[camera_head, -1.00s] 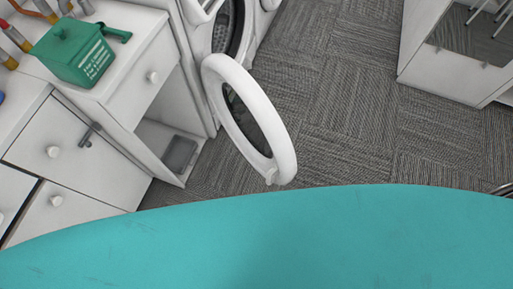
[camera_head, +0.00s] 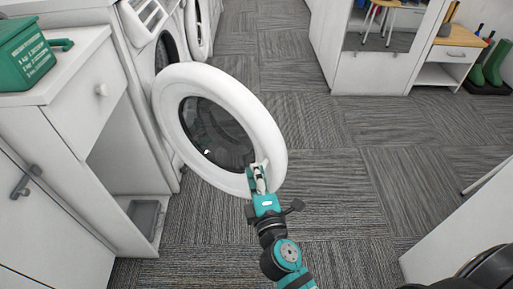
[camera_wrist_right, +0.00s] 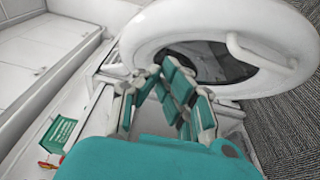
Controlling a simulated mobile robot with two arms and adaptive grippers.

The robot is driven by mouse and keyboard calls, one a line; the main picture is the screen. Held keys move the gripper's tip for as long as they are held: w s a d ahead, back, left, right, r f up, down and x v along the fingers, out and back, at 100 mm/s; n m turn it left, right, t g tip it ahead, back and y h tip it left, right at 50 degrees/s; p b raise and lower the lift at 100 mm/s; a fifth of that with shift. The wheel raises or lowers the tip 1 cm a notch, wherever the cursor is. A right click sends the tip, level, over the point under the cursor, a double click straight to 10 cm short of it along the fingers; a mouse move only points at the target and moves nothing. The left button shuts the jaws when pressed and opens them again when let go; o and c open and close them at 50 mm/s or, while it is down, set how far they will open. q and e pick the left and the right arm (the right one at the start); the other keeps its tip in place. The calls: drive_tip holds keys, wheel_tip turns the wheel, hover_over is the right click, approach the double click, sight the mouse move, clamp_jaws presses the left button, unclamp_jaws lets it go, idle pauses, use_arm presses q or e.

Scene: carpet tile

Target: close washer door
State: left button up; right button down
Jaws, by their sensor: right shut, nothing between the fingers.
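The washer door (camera_head: 266,123), a round white ring with dark glass, stands open from the front of the white washer (camera_head: 160,50). My right gripper (camera_head: 257,172) is at the lower right rim of the door in the head view, overlapping it. Its fingers are shut with nothing between them. In the right wrist view the teal-padded fingers (camera_wrist_right: 168,95) are in front of the door ring (camera_wrist_right: 150,35), and a handle (camera_wrist_right: 255,52) shows on the rim. Whether the fingers touch the door cannot be told. My left gripper is not in view.
A white cabinet with an open shelf (camera_head: 120,170) stands left of the washer, with a green box (camera_head: 25,55) on top. A second round-door machine (camera_head: 198,25) is behind. Carpet floor (camera_head: 310,150) is clear to the right. A white cabinet (camera_head: 375,70) stands at the back.

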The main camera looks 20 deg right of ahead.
drive_tip(key=p, duration=0.1)
approach(252, 125)
drive_tip(key=w+a, duration=0.2)
drive_tip(key=a, duration=0.1)
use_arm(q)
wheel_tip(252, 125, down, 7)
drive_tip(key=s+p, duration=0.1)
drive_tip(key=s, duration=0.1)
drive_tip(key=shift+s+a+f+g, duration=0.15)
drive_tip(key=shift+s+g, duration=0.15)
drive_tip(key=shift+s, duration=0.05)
use_arm(e)
drive_tip(key=shift+w+d, duration=1.5)
drive_tip(key=shift+d, duration=0.15)
